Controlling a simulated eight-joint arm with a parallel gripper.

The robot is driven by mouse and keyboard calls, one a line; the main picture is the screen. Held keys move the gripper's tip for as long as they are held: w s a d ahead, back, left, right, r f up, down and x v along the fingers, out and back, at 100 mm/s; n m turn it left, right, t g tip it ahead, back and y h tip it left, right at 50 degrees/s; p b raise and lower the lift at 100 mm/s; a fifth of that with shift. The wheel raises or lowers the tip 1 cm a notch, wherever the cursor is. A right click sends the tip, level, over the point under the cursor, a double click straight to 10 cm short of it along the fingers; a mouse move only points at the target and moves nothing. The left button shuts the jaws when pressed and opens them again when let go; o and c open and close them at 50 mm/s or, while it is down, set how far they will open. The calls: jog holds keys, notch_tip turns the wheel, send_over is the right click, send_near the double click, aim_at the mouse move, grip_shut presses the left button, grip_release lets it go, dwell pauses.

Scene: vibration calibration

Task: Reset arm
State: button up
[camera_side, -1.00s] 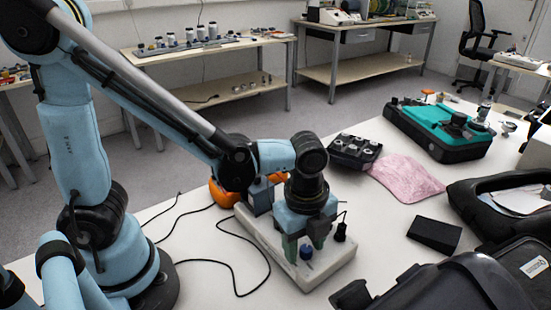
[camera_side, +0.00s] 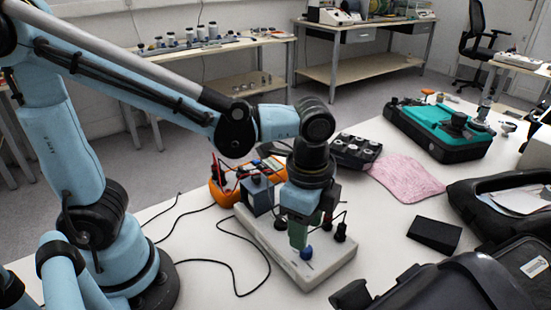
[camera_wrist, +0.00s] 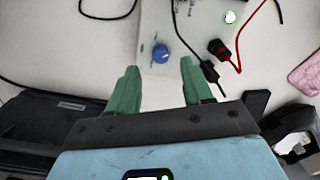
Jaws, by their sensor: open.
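My gripper (camera_side: 299,244) points down over a pale control box (camera_side: 318,276), near its blue knob (camera_side: 306,252). In the wrist view the green fingers of my gripper (camera_wrist: 160,72) are spread wide with nothing between them. The blue knob (camera_wrist: 160,53) shows ahead of the gap between the fingertips, on the face of the pale box (camera_wrist: 185,20). In the side view the fingers overlap each other, and their exact height above the box is hard to tell.
A black plug (camera_side: 340,232) stands on the box; a red-leaded plug (camera_wrist: 218,47) is close to the right finger. An orange meter (camera_side: 220,194) with leads sits behind. A black wedge (camera_side: 434,235), pink cloth (camera_side: 408,178) and open black case (camera_side: 500,205) lie right. Loose cable crosses the left table.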

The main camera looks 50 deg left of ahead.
notch_tip(320, 180, up, 7)
notch_tip(320, 180, down, 12)
jog(key=shift+w+r, duration=0.1)
jog(key=shift+r, duration=0.05)
dwell(0.7)
dwell(1.1)
